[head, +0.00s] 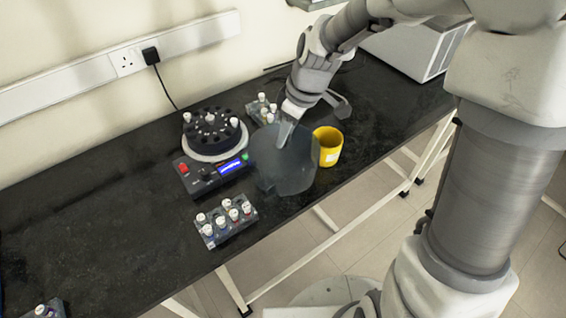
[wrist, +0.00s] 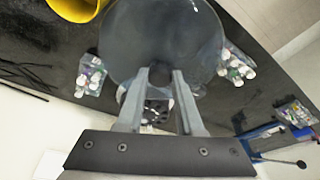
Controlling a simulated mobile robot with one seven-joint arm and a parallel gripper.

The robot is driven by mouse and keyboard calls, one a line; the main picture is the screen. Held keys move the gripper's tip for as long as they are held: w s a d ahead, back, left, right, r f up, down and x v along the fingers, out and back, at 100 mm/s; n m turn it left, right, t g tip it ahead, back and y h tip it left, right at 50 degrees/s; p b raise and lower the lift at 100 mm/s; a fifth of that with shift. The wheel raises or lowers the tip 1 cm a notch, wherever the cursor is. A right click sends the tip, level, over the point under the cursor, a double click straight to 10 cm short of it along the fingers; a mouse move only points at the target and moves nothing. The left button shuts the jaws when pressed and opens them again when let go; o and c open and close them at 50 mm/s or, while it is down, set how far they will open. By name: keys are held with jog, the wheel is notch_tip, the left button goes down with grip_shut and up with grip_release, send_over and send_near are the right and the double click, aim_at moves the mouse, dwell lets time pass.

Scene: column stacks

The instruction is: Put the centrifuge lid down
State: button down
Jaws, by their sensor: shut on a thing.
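The centrifuge lid (head: 283,172) is a round, smoky translucent disc. My gripper (head: 285,128) is shut on it and holds it to the right of the centrifuge, beside the yellow mug. In the wrist view the lid (wrist: 165,38) fills the top middle, beyond the fingertips of my gripper (wrist: 160,74). The centrifuge (head: 202,176) stands on the black bench without a cover, its dark rotor (head: 210,132) and several white-capped tubes exposed. A blue display is lit on its front. I cannot tell whether the lid touches the bench.
A yellow mug (head: 328,147) stands just right of the lid. A tube rack (head: 227,221) sits in front of the centrifuge, and another (head: 262,108) behind the lid. A white box-shaped unit (head: 405,52) stands at the back right.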

aim_at(289, 147)
jog(key=shift+f+b, duration=0.4)
jog(key=shift+f, duration=3.1)
jog(key=shift+f, duration=0.15)
jog(key=c, duration=0.5)
grip_release()
jog(key=shift+c, duration=0.2)
jog(key=shift+r, duration=0.2)
